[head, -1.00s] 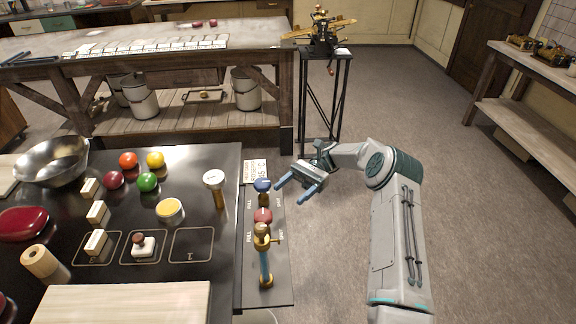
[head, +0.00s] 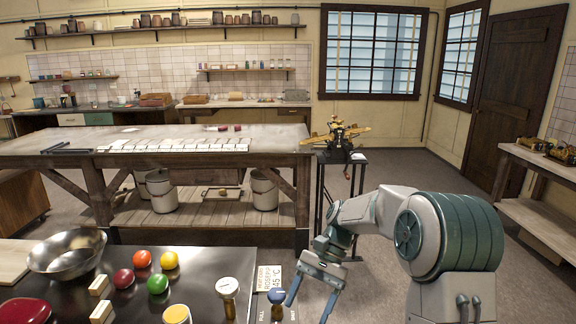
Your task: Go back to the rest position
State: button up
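My gripper (head: 310,304) hangs to the right of the black table, with its two blue fingers pointing down and spread apart. Nothing shows between them. My arm rises behind it, bent at a large elbow on the right of the view. The gripper is beside a small panel with a blue knob (head: 276,296) at the table's right edge, and I see no contact with it.
The black table (head: 215,262) holds a metal bowl (head: 68,252), several coloured balls and a white-topped tool (head: 228,288). A long wooden bench (head: 200,236) with buckets stands behind. A black stand (head: 340,185) bears a brass machine. Floor is clear at right.

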jog(key=s+d+r+n+t+h, duration=0.2)
jog(key=s+d+t, duration=0.3)
jog(key=s, duration=0.4)
jog(key=s+d+r+n+t+h, duration=0.3)
jog(key=s+d+t, duration=0.2)
jog(key=s, duration=0.4)
jog(key=shift+s+d+n, duration=0.15)
jog(key=shift+s+n, duration=0.15)
jog(key=shift+n, duration=0.1)
